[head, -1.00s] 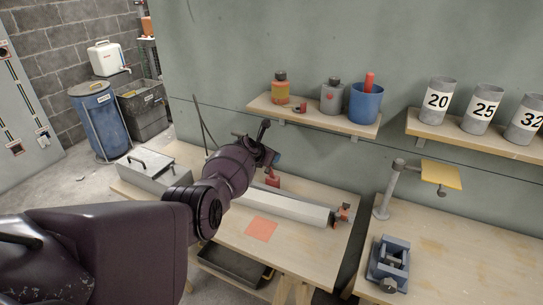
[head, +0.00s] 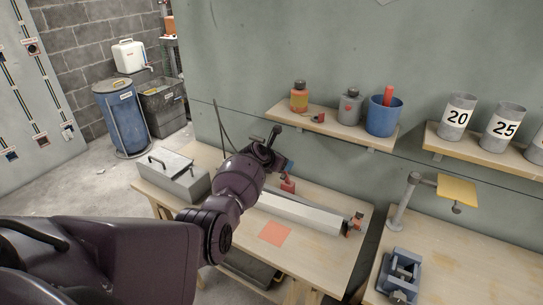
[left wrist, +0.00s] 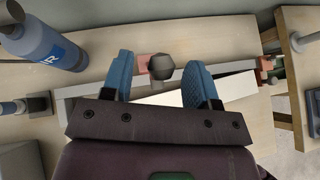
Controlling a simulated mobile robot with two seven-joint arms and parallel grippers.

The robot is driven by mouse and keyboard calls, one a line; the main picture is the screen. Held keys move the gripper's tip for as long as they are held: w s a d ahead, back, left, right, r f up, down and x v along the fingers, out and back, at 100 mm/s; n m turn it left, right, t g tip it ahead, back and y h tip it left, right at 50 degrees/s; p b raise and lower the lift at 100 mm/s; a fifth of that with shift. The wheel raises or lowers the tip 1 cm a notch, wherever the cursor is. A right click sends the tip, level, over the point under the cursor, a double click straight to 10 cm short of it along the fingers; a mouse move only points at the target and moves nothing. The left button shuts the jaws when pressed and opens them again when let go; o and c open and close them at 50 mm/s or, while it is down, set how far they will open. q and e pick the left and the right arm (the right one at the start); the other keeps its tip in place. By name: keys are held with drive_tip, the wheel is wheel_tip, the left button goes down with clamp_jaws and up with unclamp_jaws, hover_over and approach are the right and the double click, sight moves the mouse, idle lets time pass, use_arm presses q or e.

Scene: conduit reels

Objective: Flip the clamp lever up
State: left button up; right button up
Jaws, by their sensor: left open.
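My left gripper (head: 283,162) is over the back of the wooden bench, close to a red clamp block (head: 288,186). In the left wrist view the gripper (left wrist: 159,68) is open, its two blue fingers spread. A dark round knob (left wrist: 161,67), which looks like the clamp lever's end, shows between the fingers, beside the reddish clamp block (left wrist: 142,65). No finger visibly touches the knob. The arm hides part of the clamp in the head view, so the lever's angle is unclear. A long pale channel (head: 300,208) runs right from the clamp. My right gripper is not in view.
An orange end piece (head: 356,222) is at the channel's right end. A grey metal box (head: 170,175) stands on the bench's left, an orange square (head: 275,233) lies in front. A labelled bottle (left wrist: 45,45) is left of the gripper. A shelf (head: 330,125) hangs behind.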

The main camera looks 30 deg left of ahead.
use_arm(q)
drive_tip(key=v, duration=0.7)
drive_tip(key=shift+f+p, duration=0.15)
drive_tip(key=shift+p, duration=0.15)
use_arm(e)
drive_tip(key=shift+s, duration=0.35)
use_arm(q)
drive_tip(key=shift+s+d, duration=0.1)
drive_tip(key=shift+c, duration=0.4)
